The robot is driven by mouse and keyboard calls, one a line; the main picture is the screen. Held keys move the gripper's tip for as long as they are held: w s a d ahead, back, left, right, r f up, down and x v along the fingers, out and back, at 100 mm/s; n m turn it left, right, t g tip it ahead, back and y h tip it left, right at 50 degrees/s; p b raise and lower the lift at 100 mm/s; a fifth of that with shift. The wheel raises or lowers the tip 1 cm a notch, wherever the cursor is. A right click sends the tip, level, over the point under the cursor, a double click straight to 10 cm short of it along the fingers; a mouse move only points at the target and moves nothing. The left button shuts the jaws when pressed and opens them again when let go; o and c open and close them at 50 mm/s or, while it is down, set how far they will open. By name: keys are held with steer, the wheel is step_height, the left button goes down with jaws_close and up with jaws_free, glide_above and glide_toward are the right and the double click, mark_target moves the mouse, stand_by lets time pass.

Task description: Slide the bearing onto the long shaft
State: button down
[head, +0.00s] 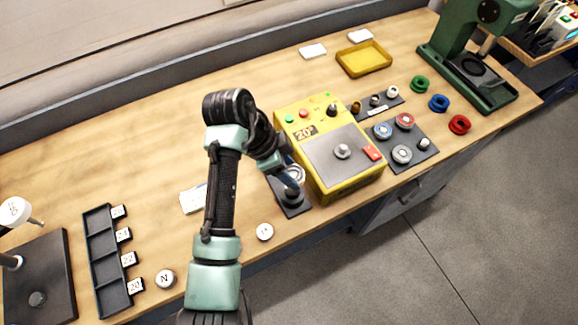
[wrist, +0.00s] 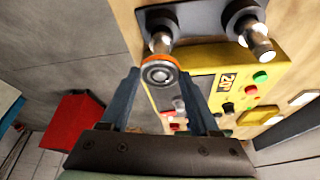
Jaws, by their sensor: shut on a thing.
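The bearing (wrist: 160,75), a metal ring with an orange rim, is between the fingertips of my gripper (wrist: 160,78) in the wrist view. My gripper is shut on it. Two steel shafts stand on a dark plate (wrist: 205,14): a left one (wrist: 160,42) just beyond the bearing, and a right one (wrist: 258,42). I cannot tell which shaft is longer. The bearing looks apart from the right shaft; contact with the left one cannot be told. In the head view my gripper (head: 293,186) is over the dark plate (head: 292,210) beside the yellow box, and my arm hides part of it.
The yellow box (head: 318,188) with buttons and a grey top stands close to the right of my gripper. Right of it are a dark plate with several discs (head: 418,158) and a green press (head: 450,55). A white round piece (head: 265,232) lies near the bench's front edge.

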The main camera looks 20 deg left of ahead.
steer(key=shift+c, duration=0.2)
jaws_free()
steer(key=shift+r, duration=0.1)
steer(key=p+v, duration=0.3)
steer(key=v, duration=1)
steer(key=shift+w, duration=0.1)
